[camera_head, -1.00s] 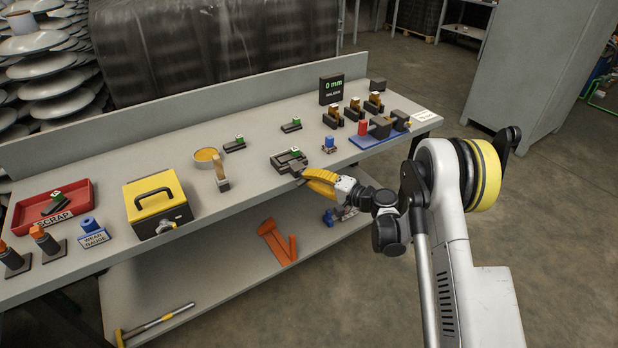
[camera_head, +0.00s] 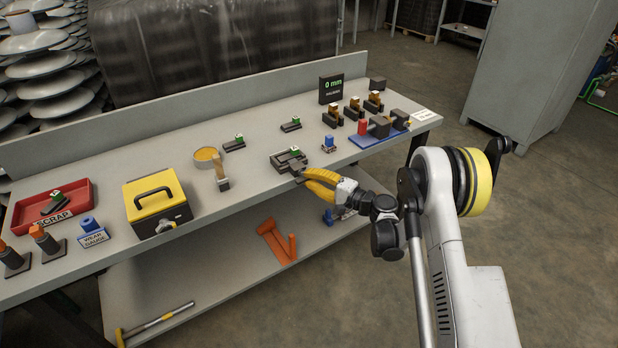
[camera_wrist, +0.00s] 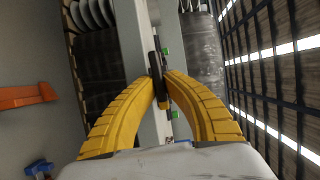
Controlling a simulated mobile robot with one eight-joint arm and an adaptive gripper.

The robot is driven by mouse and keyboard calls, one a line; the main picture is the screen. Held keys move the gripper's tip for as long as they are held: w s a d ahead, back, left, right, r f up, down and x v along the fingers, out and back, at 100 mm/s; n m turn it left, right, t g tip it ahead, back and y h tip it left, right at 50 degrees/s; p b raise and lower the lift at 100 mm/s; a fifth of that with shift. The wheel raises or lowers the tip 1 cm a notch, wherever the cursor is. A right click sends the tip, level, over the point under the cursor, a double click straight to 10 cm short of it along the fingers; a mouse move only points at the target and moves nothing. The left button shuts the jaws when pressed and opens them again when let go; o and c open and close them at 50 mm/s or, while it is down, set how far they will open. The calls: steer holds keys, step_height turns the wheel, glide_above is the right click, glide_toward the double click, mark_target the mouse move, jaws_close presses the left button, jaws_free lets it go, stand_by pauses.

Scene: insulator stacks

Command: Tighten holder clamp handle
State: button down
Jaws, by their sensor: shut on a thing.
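The holder (camera_head: 283,163) is a dark block fixture near the front edge of the bench, with a green-topped dark piece (camera_head: 295,152) in it. My gripper (camera_head: 302,178) reaches in from the right at the holder's front side, with its yellow fingers closing at the tips. In the wrist view, the fingertips (camera_wrist: 162,92) are shut on a narrow dark bar, the clamp handle (camera_wrist: 156,66). The handle is mostly hidden by the fingers in the head view, so its exact angle cannot be told.
A blue stand (camera_head: 370,140) and a 0 mm display (camera_head: 331,88) are right of and behind the holder. A yellow box (camera_head: 156,203) and red scrap tray (camera_head: 25,213) are to the left. An orange tool (camera_head: 275,242) lies on the lower shelf.

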stand_by(0.5)
steer(key=c, duration=1.5)
jaws_free()
steer(key=v, duration=1.2)
